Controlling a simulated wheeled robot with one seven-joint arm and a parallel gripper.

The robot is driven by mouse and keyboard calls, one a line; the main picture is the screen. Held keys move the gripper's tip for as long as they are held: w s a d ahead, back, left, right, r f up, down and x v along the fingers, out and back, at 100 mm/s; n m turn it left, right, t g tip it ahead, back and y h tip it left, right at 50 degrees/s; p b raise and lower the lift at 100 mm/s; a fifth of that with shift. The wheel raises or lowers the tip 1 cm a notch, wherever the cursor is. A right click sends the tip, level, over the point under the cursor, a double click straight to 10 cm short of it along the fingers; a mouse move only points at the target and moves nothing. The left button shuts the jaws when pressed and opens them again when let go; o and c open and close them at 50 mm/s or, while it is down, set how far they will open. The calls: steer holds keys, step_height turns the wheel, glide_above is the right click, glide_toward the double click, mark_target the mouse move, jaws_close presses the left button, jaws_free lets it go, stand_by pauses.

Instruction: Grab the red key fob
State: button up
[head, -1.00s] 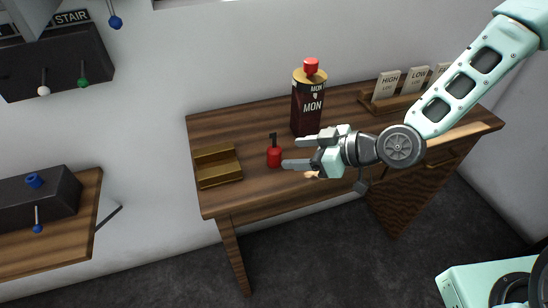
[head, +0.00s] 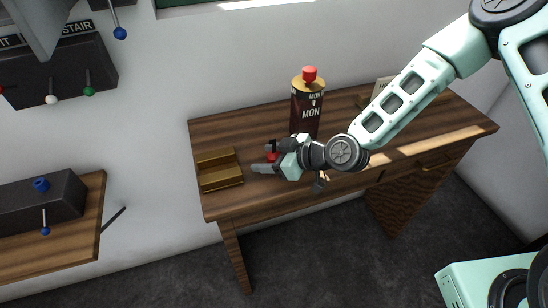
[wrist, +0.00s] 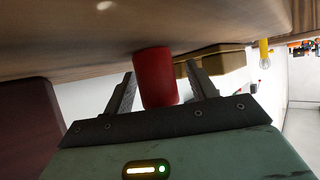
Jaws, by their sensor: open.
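The red key fob (wrist: 155,78) stands between the two fingers of my gripper (wrist: 163,88) in the wrist view. The fingers are apart, with a gap on the right of the fob and little gap on its left. In the head view the fob (head: 271,156) is mostly hidden behind my gripper (head: 264,158), and only a small red part shows between the fingers. The fob is on the wooden desk (head: 285,190).
A brass-coloured stepped holder (head: 219,170) lies just left of my gripper. A dark can with a red cap (head: 306,105) stands behind it. A switch box (head: 60,70) hangs on the wall, and a shelf (head: 60,235) is at the lower left.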

steer(key=c, duration=1.1)
